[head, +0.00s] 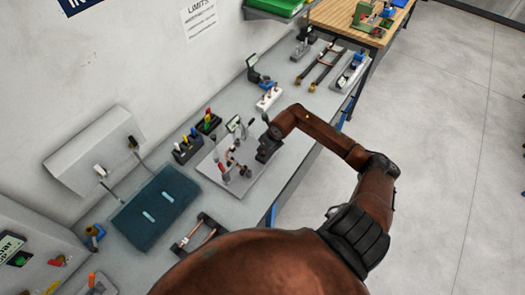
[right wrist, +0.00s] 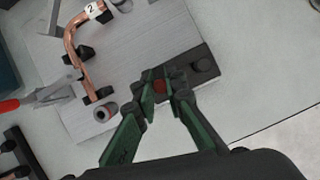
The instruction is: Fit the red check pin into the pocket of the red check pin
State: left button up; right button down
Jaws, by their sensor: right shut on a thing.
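The fingertips are over or beside a dark block (right wrist: 192,73) on the light plate (right wrist: 95,60). A round dark spot shows in that block, right of the fingertips. I cannot tell whether the pin touches the block or which pocket is the red pin's. In the head view my right gripper (head: 264,153) is over the right part of the plate (head: 252,187), and the pin is hidden there. My left gripper is not in view.
Dark holders with coloured pins (head: 186,150) stand behind the plate. A teal mat (head: 135,228) lies to the left. Bare bench shows right of the plate.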

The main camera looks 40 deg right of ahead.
jog(key=shift+d, duration=0.1)
jog(key=shift+f, duration=0.15)
jog(key=c, duration=2)
grip_release()
jog(key=shift+s+r, duration=0.1)
jog(key=shift+r, duration=0.25)
jog(key=shift+b+v, duration=1.2)
jog(key=shift+v, duration=4.6)
